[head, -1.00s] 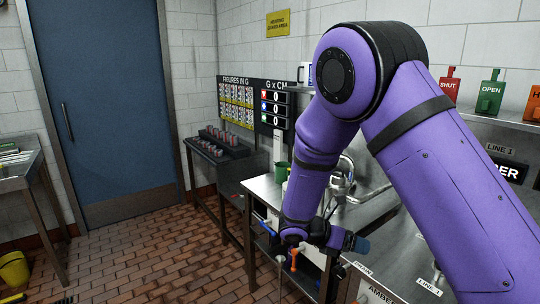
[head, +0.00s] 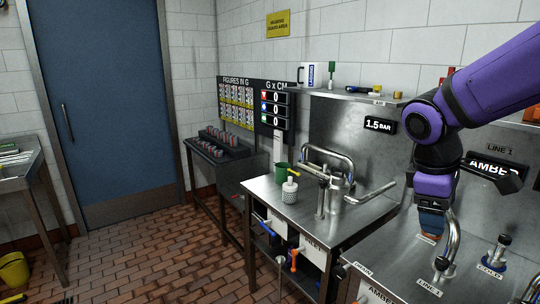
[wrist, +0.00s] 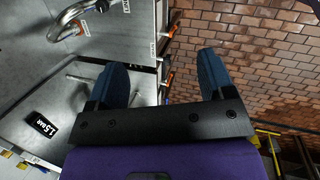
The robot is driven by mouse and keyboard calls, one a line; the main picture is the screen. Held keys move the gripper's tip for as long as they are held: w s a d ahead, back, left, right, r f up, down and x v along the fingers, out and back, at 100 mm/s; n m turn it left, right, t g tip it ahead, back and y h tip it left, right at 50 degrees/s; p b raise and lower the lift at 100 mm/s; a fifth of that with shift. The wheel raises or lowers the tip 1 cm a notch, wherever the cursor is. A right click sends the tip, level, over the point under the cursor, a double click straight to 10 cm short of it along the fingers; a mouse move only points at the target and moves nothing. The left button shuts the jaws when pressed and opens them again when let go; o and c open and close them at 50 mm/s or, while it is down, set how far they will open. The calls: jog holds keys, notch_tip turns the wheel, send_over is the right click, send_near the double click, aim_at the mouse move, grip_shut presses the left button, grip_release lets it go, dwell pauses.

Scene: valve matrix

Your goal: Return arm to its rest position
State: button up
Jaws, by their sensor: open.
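My arm is purple and reaches in from the upper right of the head view. My gripper (head: 432,222) hangs at its end, pointing down over the right-hand steel counter, beside a curved steel pipe. In the wrist view my gripper (wrist: 163,80) shows two blue fingers spread wide apart. Nothing is between the fingers. Below them the wrist view shows steel counter on the left and brick floor on the right.
A shelf above holds a white mug (head: 306,75). A sign (head: 380,125) reads 1.5 bar. The brick floor (head: 150,255) at left is largely clear.

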jog(key=s+r+m+t+y, duration=0.3)
jog(key=s+r+m, duration=0.3)
jog(key=s+m, duration=0.3)
jog(key=shift+s+r+t+y, duration=0.25)
jog(key=shift+s+t, duration=0.65)
jog(key=shift+s, duration=0.9)
